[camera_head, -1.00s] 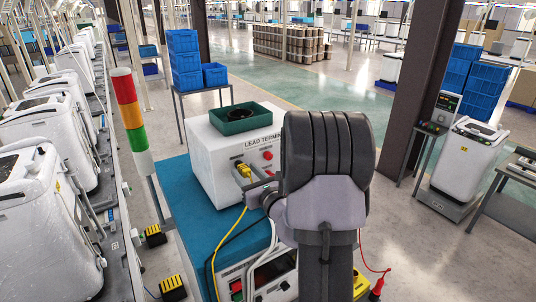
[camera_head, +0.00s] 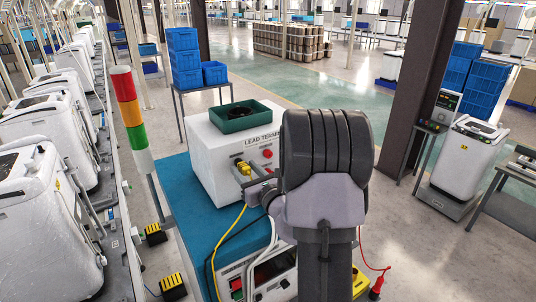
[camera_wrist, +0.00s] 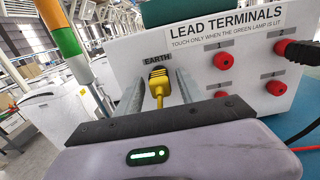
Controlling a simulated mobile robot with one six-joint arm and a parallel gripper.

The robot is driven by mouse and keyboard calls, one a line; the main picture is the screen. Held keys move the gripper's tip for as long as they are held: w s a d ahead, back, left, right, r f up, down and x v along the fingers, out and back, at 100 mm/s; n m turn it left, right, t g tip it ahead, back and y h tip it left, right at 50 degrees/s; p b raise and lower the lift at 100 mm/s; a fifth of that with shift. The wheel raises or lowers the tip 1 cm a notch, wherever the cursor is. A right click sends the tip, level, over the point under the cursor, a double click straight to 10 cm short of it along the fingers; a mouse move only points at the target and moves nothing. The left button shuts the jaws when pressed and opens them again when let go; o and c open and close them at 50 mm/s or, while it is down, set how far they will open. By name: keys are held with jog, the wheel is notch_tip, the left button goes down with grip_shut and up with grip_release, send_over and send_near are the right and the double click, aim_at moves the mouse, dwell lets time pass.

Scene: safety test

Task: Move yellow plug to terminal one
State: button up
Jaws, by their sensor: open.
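The white lead terminals box (camera_head: 215,160) stands on the bench. In the wrist view, the yellow plug (camera_wrist: 159,82) sits at the socket labelled EARTH, its yellow cable hanging down. Red terminal one (camera_wrist: 223,60) is to its right and looks empty. My gripper (camera_wrist: 160,88) is open, with one metal finger on each side of the yellow plug; I cannot tell whether they touch it. In the head view, my arm hides part of the box front, and the yellow plug (camera_head: 243,168) shows beside my gripper.
A black plug (camera_wrist: 301,52) is at terminal two. The box's sign (camera_wrist: 226,35) says to touch only when the green lamp is lit. The stack light (camera_head: 131,115) stands left; I cannot tell which lamp is lit. A green tray (camera_head: 240,118) sits on the box.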

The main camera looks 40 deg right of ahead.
aim_at(248, 172)
jog(key=shift+c, duration=0.3)
grip_shut()
dwell(1.4)
jog(key=shift+s, duration=0.1)
jog(key=shift+b+v, duration=1.15)
jog(key=shift+v, duration=1.8)
